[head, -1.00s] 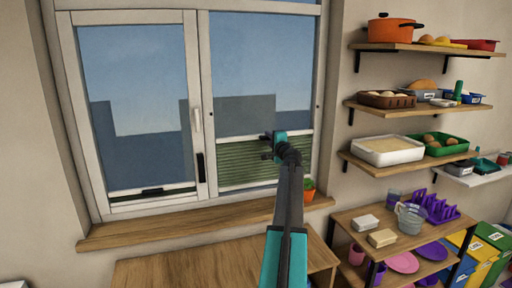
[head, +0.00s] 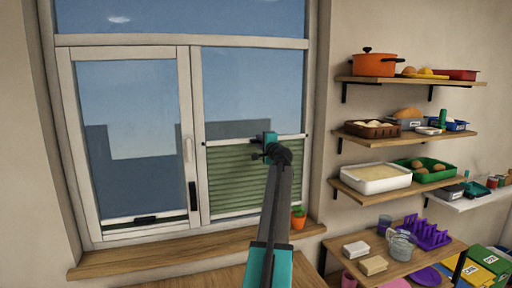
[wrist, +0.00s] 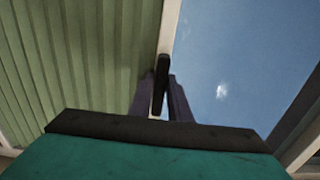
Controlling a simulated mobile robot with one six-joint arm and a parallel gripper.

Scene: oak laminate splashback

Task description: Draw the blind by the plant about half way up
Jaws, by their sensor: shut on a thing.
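The green pleated blind (head: 235,185) by the plant covers the lower part of the right window pane, a little under half its height. Its pale top rail (head: 228,142) runs across the pane with clear glass above. The potted plant (head: 299,217) stands on the sill at the pane's lower right corner. My gripper (head: 263,150) is at the rail, right of its middle. In the wrist view my gripper (wrist: 161,98) is shut on the rail's black handle (wrist: 161,80), with blind on one side and sky on the other.
The left pane has its own blind folded low, with a black handle (head: 147,220). A window handle (head: 188,150) sits on the left pane's frame. Shelves with pots and trays (head: 376,178) fill the right wall. Open air lies before the window.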

